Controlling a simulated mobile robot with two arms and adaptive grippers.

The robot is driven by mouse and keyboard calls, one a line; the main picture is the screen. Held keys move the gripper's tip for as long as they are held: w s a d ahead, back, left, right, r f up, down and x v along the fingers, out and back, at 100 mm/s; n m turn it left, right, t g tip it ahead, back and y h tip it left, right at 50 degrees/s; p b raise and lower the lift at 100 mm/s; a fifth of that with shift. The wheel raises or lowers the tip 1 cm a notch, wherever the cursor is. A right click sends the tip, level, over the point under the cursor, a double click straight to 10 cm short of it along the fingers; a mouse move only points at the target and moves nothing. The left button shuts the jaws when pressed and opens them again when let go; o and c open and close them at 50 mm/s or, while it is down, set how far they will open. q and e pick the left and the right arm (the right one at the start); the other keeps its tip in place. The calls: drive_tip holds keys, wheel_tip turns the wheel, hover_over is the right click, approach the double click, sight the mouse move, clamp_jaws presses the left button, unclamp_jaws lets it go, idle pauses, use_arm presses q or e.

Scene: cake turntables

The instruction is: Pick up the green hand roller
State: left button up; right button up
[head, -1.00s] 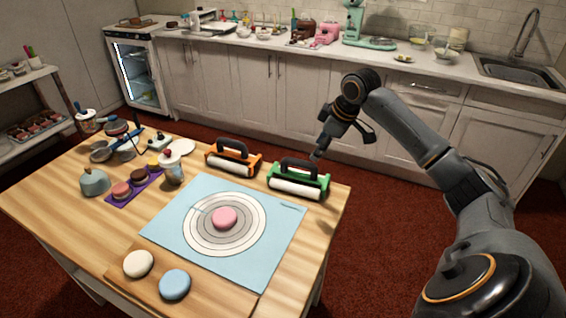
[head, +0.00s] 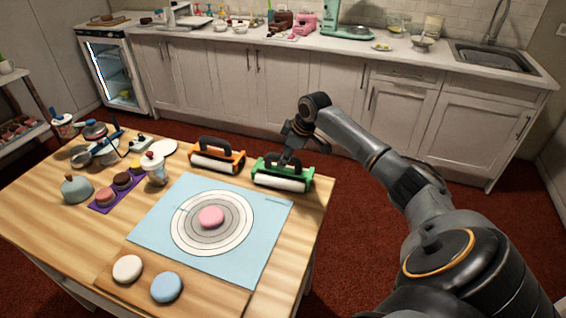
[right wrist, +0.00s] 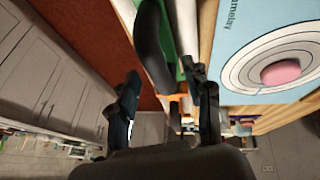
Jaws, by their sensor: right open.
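The green hand roller (head: 268,182), with a white cylinder and a black handle, lies at the far right corner of the wooden table. My right gripper (head: 290,152) is open at the roller's handle, coming from behind and above. In the right wrist view the roller's dark handle (right wrist: 152,48) runs between and ahead of the two open fingers of the gripper (right wrist: 162,100). I cannot tell whether either finger touches it. A strip of the roller's green frame (right wrist: 184,72) shows beside the handle. My left gripper is not in view.
An orange hand roller (head: 215,165) lies just left of the green one. A blue mat (head: 150,235) with a pink macaron (head: 211,217) is in front. Jars, a purple tray (head: 100,208) and pans crowd the table's left side.

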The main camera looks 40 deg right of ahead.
drive_tip(key=x, duration=0.3)
drive_tip(key=shift+w+r, duration=0.1)
drive_tip(key=shift+c, duration=1.2)
clamp_jaws()
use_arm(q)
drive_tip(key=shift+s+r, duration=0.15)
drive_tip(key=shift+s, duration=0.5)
use_arm(e)
drive_tip(key=shift+r, duration=0.1)
drive_tip(key=shift+r, duration=0.15)
